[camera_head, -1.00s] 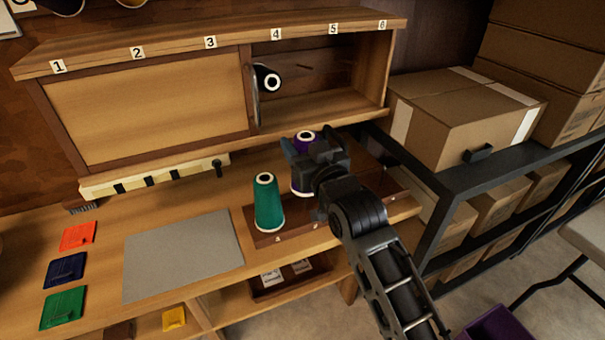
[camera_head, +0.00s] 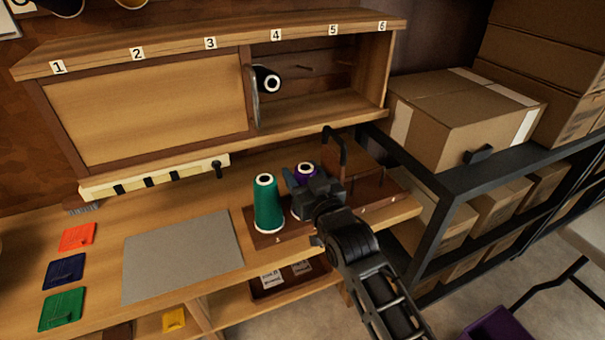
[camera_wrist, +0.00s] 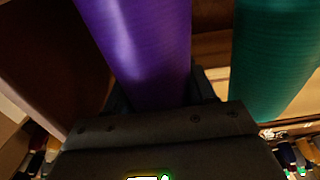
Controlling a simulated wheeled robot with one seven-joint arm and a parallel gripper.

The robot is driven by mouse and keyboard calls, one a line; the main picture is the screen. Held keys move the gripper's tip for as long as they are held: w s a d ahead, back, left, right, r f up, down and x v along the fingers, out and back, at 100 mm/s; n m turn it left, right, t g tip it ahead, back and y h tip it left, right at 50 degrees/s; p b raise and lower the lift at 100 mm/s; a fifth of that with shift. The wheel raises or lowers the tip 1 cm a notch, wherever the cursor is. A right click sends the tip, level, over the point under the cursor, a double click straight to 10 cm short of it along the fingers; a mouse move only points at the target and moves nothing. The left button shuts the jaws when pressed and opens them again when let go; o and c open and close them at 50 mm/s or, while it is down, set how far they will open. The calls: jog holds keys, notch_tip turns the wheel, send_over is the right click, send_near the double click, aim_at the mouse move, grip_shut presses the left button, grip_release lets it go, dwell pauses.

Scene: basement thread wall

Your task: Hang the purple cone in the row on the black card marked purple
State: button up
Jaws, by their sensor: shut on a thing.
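The purple cone (camera_head: 306,170) is upright in my gripper (camera_head: 303,186), over or on the brown wooden stand on the bench. My gripper is shut around it and hides most of its body in the head view. In the wrist view the purple cone (camera_wrist: 140,45) rises between the fingers. Whether its base touches the stand is hidden. A teal cone (camera_head: 267,203) stands just left of it. A black cone (camera_head: 268,79) hangs in the cabinet below number 4. I cannot make out a black card marked purple.
The cabinet (camera_head: 150,105) is numbered 1 to 6, with a panel covering its left part. Bare pegs (camera_head: 305,69) show in the open right part. Orange, blue and green cards and a grey mat (camera_head: 182,255) lie on the bench. A dark shelf (camera_head: 440,180) holds cartons at right.

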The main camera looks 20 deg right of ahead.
jog(key=o, duration=1.1)
jog(key=shift+r, duration=0.15)
jog(key=s, duration=1.2)
